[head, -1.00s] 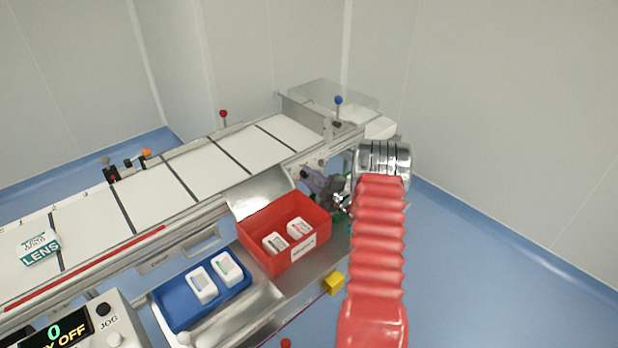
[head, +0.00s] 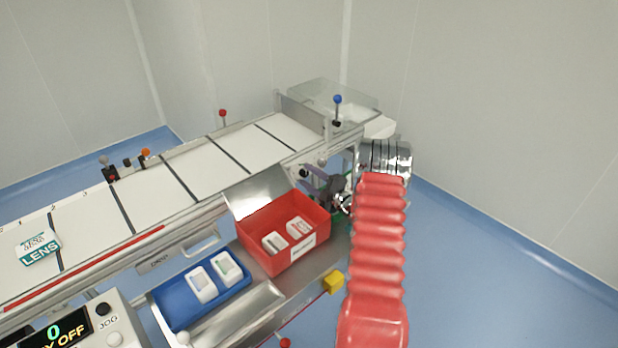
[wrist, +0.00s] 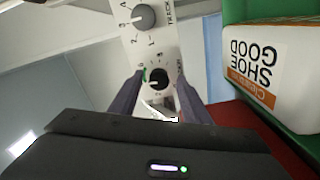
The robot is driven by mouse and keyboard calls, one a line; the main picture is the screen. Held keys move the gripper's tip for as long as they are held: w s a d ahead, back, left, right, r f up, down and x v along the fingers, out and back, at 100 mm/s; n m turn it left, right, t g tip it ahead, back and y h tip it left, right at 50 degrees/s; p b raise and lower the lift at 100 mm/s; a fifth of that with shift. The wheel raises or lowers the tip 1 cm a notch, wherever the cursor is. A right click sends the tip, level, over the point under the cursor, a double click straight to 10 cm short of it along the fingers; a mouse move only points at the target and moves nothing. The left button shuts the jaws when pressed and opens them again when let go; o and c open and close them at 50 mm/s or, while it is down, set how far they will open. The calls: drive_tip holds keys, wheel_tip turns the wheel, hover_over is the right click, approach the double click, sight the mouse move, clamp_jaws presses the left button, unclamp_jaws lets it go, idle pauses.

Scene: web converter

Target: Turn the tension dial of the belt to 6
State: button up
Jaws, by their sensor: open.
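In the wrist view a pale panel carries two dials. The lower one is a black dial (wrist: 158,77) with a white mark, with a small green patch at its left. Above it is a grey dial (wrist: 144,17) with numbers around it and lettering that starts "TRACK". The black dial's own lettering is too small to read surely. My gripper (wrist: 157,84) is open, its two dark fingers on either side of the black dial; I cannot tell whether they touch it. In the head view my gripper (head: 316,184) is at the belt's side near its far end, partly hidden by my red-sleeved arm.
A red bin (head: 262,250) with white packs stands close below my gripper. A blue tray (head: 170,310) is nearer. The white belt (head: 150,193) runs alongside, with a LENS box (head: 38,250) on it. A SHOE GOOD box (wrist: 262,62) is close right in the wrist view.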

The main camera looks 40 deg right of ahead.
drive_tip(key=s, duration=1.3)
drive_tip(key=shift+s+d, duration=0.2)
drive_tip(key=shift+s, duration=0.05)
drive_tip(key=w+a+r+m+g+h, duration=0.25)
drive_tip(key=a+r+m, duration=0.2)
drive_tip(key=r, duration=0.45)
drive_tip(key=f+m, duration=0.1)
drive_tip(key=s+f+m+g+h, duration=0.1)
drive_tip(key=s+f+m, duration=0.1)
drive_tip(key=f+m, duration=0.1)
drive_tip(key=shift+d+g, duration=0.25)
